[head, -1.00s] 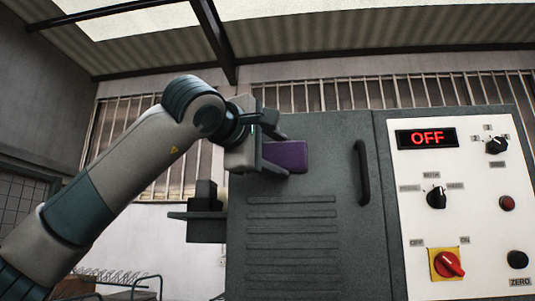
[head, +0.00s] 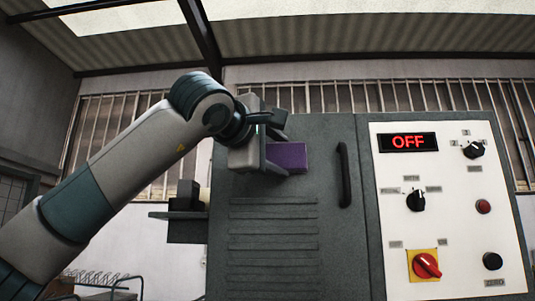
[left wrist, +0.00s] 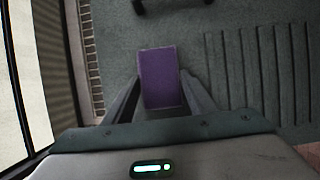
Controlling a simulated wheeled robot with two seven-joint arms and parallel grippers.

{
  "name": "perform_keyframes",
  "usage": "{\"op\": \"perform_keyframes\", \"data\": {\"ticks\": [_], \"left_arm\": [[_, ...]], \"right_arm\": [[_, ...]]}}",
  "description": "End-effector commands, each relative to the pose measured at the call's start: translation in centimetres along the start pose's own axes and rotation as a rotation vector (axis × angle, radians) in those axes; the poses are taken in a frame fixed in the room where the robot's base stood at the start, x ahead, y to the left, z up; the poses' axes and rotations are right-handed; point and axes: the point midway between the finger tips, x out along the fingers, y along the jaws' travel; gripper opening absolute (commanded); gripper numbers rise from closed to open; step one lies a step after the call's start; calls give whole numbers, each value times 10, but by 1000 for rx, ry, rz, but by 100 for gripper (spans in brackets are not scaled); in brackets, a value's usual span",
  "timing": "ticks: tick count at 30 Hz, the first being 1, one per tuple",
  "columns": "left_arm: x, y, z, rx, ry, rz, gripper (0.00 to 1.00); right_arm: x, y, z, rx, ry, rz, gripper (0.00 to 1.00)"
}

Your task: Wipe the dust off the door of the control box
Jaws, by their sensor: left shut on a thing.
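The control box has a dark grey door (head: 325,240) with a row of horizontal louvre slots and a black vertical handle (head: 345,175) at its right side. My left gripper (head: 275,158) is shut on a purple block-shaped wiper (head: 292,157), held at the upper part of the door, left of the handle. The wiper also shows in the left wrist view (left wrist: 160,78) between the two fingers, with the door behind it. Whether it touches the door is hard to tell. I cannot make out dust clearly on the door. My right gripper is not in view.
Right of the door is a white control panel (head: 450,225) with a lit OFF display (head: 408,142), knobs, buttons and a red switch (head: 427,264). A dark bracket-like part (head: 185,215) juts out at the box's left side. A barred window is behind.

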Motion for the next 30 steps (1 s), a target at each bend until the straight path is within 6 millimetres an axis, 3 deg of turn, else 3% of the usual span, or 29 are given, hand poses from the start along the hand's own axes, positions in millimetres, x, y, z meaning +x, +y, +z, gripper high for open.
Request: {"op": "perform_keyframes", "data": {"ticks": [23, 30], "left_arm": [[2, 0, 4, -1, 1, 1, 33], [-1, 0, -4, -2, 3, 1, 33]], "right_arm": [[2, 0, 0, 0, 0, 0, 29], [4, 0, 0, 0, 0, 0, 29]]}}
